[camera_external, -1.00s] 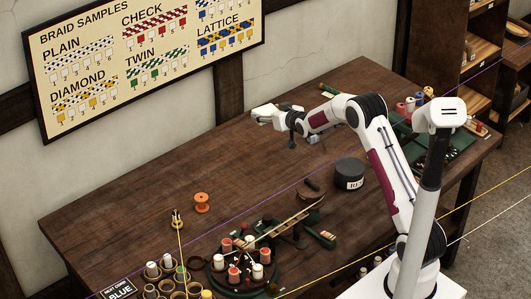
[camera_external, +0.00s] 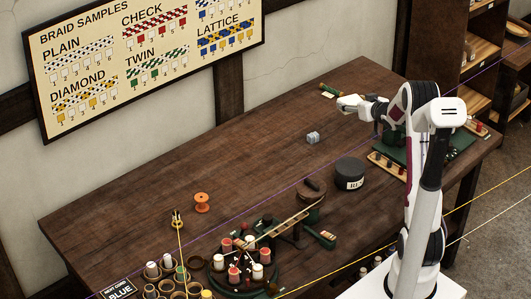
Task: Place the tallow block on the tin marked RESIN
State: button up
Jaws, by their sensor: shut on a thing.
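The tin marked RESIN (camera_external: 350,170) is a dark round tin with a pale label, partly readable, standing on the bench right of the middle. Its dark top looks bare. My gripper (camera_external: 344,104) is up and behind the tin, near the far side of the bench. It is shut on a small pale thing that I take for the tallow block (camera_external: 341,107). The block is mostly hidden by the fingers and hard to tell from them. It looks held above the bench, apart from the tin.
A grey-blue block (camera_external: 313,137) lies on the bench behind the tin. A green rod-like piece (camera_external: 328,91) lies beyond my gripper. A wooden tool (camera_external: 310,195) stands left of the tin. A braiding stand (camera_external: 240,270) and an orange spool (camera_external: 202,202) are further left. Strung cords cross the view.

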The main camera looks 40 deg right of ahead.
jog(key=s, duration=0.5)
jog(key=n+y, duration=0.3)
jog(key=y, duration=0.1)
send_over(353, 168)
notch_tip(353, 168, down, 3)
jog(key=shift+t, duration=0.4)
jog(key=shift+f, duration=0.1)
jog(key=shift+f, duration=2.8)
jog(key=shift+f, duration=2.1)
jog(key=shift+f, duration=0.1)
